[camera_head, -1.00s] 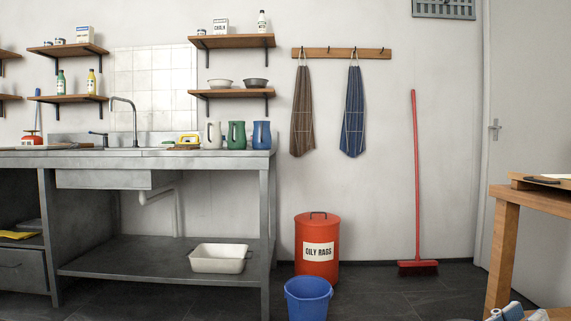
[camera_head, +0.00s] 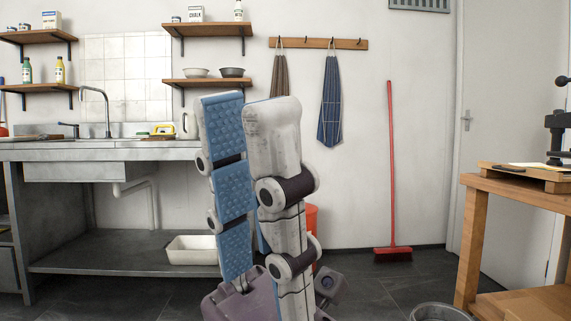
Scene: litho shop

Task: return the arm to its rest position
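My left gripper (camera_head: 248,103) stands large in the middle of the head view, fingers pointing up. The blue ribbed pad of one finger faces me, and the other finger shows its grey-white back and side. The fingers look apart, with nothing visible between them. The gripper is close to the camera and hides most of the red bin (camera_head: 312,222), part of the sink bench and the brown cloth's lower part. My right gripper is not in view.
A wooden table (camera_head: 473,240) stands at the right, with a wooden board (camera_head: 533,176) and a dark press-like device (camera_head: 558,135) on it. A metal bucket (camera_head: 440,312) is at the bottom edge. A red broom (camera_head: 391,170) leans on the wall.

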